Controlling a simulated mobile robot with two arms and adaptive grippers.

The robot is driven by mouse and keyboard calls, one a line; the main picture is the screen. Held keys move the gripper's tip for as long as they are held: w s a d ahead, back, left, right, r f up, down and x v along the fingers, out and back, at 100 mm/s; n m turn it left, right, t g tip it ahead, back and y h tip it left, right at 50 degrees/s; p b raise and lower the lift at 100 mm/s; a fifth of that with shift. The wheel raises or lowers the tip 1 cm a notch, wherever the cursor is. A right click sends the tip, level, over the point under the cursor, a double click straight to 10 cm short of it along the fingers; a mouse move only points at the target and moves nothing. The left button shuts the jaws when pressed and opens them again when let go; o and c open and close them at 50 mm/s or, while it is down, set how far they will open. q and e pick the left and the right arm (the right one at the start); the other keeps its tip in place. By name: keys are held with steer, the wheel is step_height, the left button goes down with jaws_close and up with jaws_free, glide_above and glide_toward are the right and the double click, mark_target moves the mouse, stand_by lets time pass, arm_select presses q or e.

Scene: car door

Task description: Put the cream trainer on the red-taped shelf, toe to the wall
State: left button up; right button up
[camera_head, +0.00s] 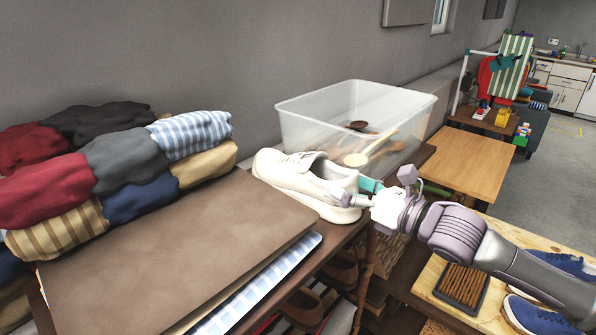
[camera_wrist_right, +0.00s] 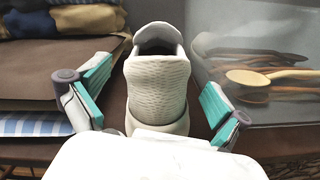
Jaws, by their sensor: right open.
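The cream trainer (camera_head: 300,180) stands upright on the dark brown table top, its toe pointing left and away from me in the head view. Its heel faces my right gripper (camera_head: 358,193). In the right wrist view, the trainer's ribbed heel (camera_wrist_right: 157,88) stands between the two teal-padded fingers. The fingers are spread open, with a visible gap on each side of the heel. My left gripper is not in view. I cannot make out a red-taped shelf in either view.
A clear plastic box (camera_head: 305,118) with wooden spoons stands just behind the trainer. A brown board (camera_head: 165,255) and stacks of folded clothes (camera_head: 125,160) lie to the left. Blue shoes (camera_head: 535,318) and a brush (camera_head: 462,285) are on a lower wooden surface at right.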

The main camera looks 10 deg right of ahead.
mark_target(332, 178)
steer(key=p+x, duration=0.1)
steer(key=x, duration=0.2)
steer(key=shift+w+a, duration=0.2)
steer(key=shift+a, duration=0.05)
steer(key=shift+s+d, duration=0.1)
steer(key=shift+c, duration=0.2)
steer(key=shift+c, duration=1.2)
steer(key=c, duration=1.1)
steer(key=shift+c, duration=1.3)
steer(key=shift+r, duration=0.1)
